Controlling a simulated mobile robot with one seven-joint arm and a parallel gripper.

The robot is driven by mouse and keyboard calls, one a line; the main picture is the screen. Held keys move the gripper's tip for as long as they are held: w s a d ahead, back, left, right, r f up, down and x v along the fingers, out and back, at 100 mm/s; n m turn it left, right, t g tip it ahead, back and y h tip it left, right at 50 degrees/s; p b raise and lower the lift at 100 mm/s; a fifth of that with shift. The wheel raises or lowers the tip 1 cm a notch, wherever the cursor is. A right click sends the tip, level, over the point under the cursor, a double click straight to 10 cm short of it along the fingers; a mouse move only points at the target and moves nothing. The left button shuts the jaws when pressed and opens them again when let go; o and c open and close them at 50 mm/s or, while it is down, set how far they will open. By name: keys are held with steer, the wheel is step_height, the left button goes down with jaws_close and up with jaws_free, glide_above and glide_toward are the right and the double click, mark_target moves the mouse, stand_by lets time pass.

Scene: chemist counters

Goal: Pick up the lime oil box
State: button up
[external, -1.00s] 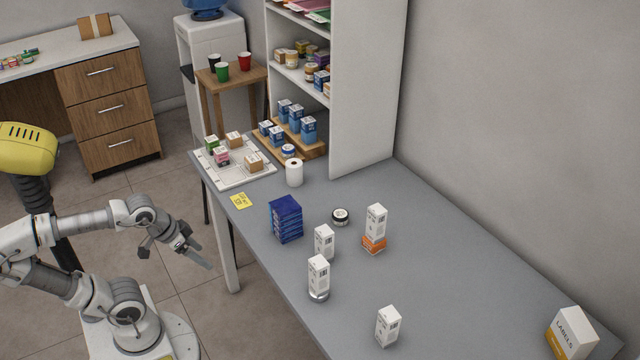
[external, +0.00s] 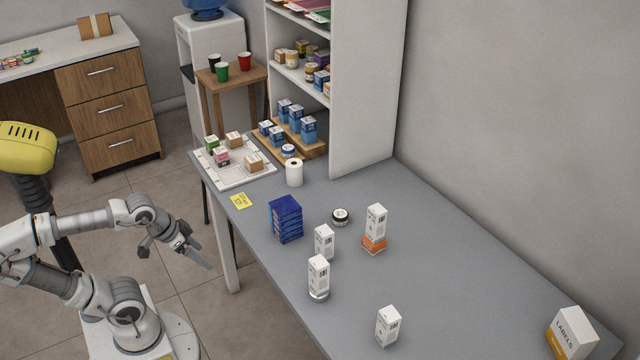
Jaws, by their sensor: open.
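I cannot tell which box is the lime oil box, as the labels are too small to read. Small white boxes stand on the grey counter (external: 440,260): one in the middle (external: 323,243), one on a round silver-coloured item (external: 318,272), one on an orange box (external: 375,220), and one near the front (external: 388,327). A small green-topped box (external: 211,144) sits on the white tray (external: 236,181) at the counter's far end, with a pink one (external: 221,157) and brown ones. My gripper (external: 177,259) is open and empty, left of the counter, apart from all boxes.
A stack of blue packs (external: 286,220), a dark-lidded jar (external: 340,217) and a white roll (external: 294,173) stand on the counter. A labels box (external: 572,336) is at the right. A tall shelf (external: 362,90) rises behind. The counter's right half is mostly clear.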

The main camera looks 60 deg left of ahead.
steer(key=w+d+r+m+p, duration=0.1)
steer(key=w+r+p, duration=0.25)
steer(key=w, duration=0.25)
steer(key=m+t+h+p, duration=0.2)
steer(key=t+p, duration=0.1)
steer(key=p, duration=0.3)
glide_toward(319, 243)
steer(key=s+a+f, duration=0.2)
steer(key=s+a, duration=0.1)
steer(key=a, duration=0.1)
steer(key=w+d+f+t, duration=0.1)
steer(key=w, duration=0.1)
steer(key=w+d+f+n+t, duration=0.1)
steer(key=w+d, duration=0.1)
steer(key=w+d+f+n+t+p, duration=0.1)
steer(key=w+d, duration=0.1)
steer(key=shift+f+y, duration=0.25)
steer(key=shift+y, duration=0.15)
steer(key=shift+w+d+f+n+t+y, duration=0.1)
steer(key=shift+w+f+n+t+y, duration=0.15)
steer(key=shift+w+t+y, duration=0.15)
steer(key=shift+w+d+f+n+t+y, duration=0.15)
steer(key=shift+w+n+t+y, duration=0.15)
steer(key=shift+t, duration=0.2)
steer(key=b+x, duration=0.1)
steer(key=x, duration=0.6)
steer(key=shift+w+b, duration=0.3)
steer(key=shift+b, duration=0.1)
steer(key=shift+c, duration=0.3)
jaws_close()
